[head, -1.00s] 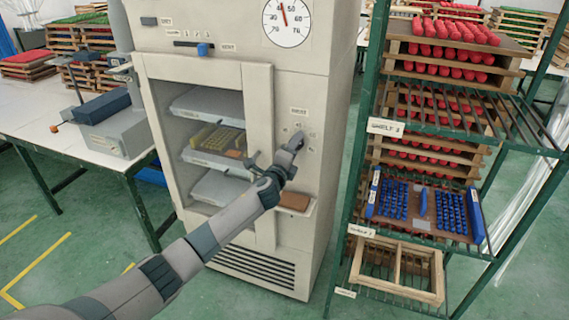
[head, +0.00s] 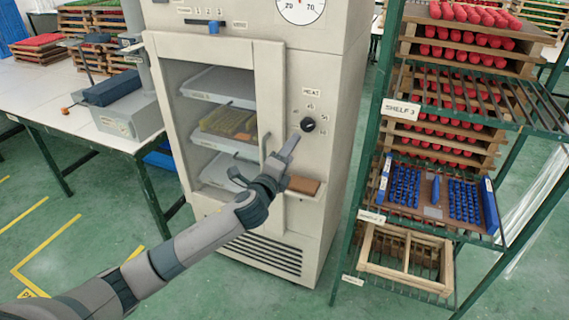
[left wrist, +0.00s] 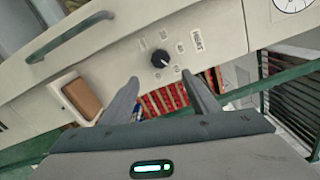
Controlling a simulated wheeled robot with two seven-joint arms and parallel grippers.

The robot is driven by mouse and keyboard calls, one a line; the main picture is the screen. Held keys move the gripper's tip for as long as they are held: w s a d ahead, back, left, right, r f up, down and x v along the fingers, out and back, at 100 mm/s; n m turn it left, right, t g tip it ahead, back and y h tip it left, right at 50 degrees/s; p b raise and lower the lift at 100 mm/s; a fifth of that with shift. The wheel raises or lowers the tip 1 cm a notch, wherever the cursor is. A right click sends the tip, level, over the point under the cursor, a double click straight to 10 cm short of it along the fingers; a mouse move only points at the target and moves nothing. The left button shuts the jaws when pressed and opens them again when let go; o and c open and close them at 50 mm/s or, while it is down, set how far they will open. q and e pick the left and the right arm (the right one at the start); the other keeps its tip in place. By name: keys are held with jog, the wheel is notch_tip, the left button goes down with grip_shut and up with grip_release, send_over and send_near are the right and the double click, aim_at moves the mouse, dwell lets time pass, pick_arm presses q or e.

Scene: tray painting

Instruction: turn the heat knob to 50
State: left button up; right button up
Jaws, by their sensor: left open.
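The heat knob (head: 308,124) is a black round knob on the cream cabinet front, under a label reading HEAT (head: 311,92). Small number marks ring it, too small to read surely, and I cannot tell which one it points at. In the left wrist view the knob (left wrist: 160,60) shows whole, beyond and between my fingertips. My left gripper (head: 291,144) is open and empty, just below and left of the knob and apart from it. Its two spread fingers (left wrist: 160,78) also show in the wrist view. My right gripper is not in view.
The cabinet door (head: 157,100) is shut, with trays behind its window and a vertical handle (head: 264,150). A brown block (head: 303,185) sits on a small ledge below the knob. A green shelf rack (head: 372,130) stands close on the right. A white table (head: 50,95) is at left.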

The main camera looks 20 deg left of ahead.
pick_arm(q)
jog(key=shift+s+b, duration=0.35)
jog(key=shift+s, duration=1.55)
